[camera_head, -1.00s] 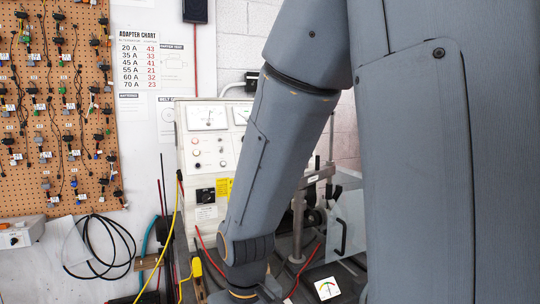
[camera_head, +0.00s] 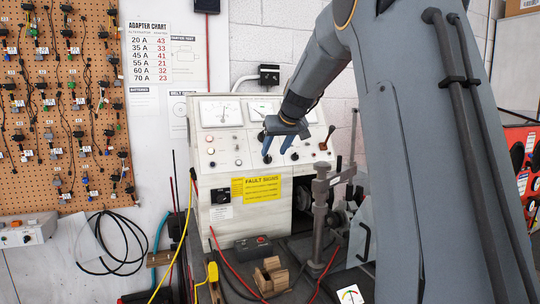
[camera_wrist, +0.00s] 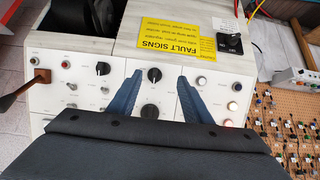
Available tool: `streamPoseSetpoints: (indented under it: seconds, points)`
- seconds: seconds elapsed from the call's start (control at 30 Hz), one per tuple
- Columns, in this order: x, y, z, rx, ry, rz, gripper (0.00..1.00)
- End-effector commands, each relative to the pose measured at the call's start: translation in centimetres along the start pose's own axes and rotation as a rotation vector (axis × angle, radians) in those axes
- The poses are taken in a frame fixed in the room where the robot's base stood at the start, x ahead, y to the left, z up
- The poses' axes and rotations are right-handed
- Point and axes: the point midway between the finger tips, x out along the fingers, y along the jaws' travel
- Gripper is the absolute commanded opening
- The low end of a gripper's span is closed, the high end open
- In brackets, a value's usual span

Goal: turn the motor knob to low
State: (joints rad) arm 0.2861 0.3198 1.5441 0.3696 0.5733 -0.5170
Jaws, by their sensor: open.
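The white test bench (camera_head: 209,170) carries several black knobs on its sloped panel; I cannot read which is labelled motor. In the wrist view, one knob (camera_wrist: 154,75) lies between my fingertips and a larger round knob (camera_wrist: 150,111) lies nearer, between the fingers. Another knob (camera_wrist: 103,68) is left of the fingers. A black rotary switch (camera_wrist: 230,43) sits on the front face, also visible in the head view (camera_head: 220,195). My gripper (camera_head: 275,155) is open and empty over the panel, fingers pointing down; the wrist view shows both fingers (camera_wrist: 160,76). Contact cannot be told.
Meters (camera_head: 221,113) stand above the panel. A yellow fault signs label (camera_head: 257,189) is on the front. Below are a metal post (camera_head: 320,210), a wooden block (camera_head: 271,276) and red and yellow cables.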

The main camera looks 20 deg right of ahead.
Motion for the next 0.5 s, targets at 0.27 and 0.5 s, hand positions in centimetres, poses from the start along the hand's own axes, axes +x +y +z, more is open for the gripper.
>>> streamPoseSetpoints:
  seconds: [0.27, 0.5]
  points:
    - [1.2, 0.9, -1.9, -0.006, 0.027, 0.004, 0.45]
    - [4.8, 0.8, -1.9, -0.006, 0.026, 0.004, 0.45]
